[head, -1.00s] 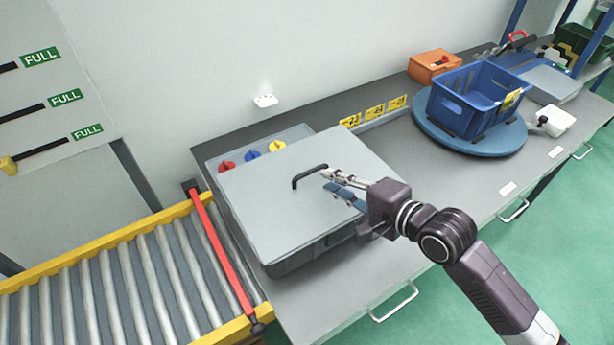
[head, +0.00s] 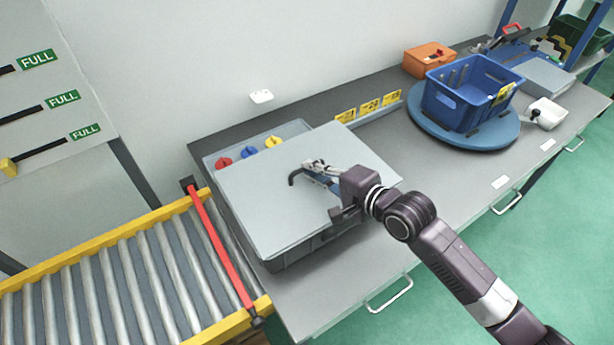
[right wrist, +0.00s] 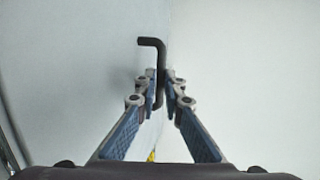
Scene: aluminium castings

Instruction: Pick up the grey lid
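The grey lid (head: 270,205) is a flat square plate with a black bar handle (head: 294,177) on top. It lies over a dark grey container (head: 290,258), with the back-left part of the container uncovered. My right gripper (head: 318,168) reaches in from the right, low over the lid. In the right wrist view the two fingertips (right wrist: 164,90) are closed against both sides of the black handle (right wrist: 152,42), whose bent end sticks out beyond them. I cannot tell whether the lid is clear of the container's rim. My left gripper is not in view.
Red, blue and yellow knobs (head: 249,153) show behind the lid. A roller conveyor (head: 120,270) with a red bar (head: 222,245) is at left. A blue crate (head: 455,108) stands on a blue turntable (head: 420,118) at right. The bench (head: 425,160) between is clear.

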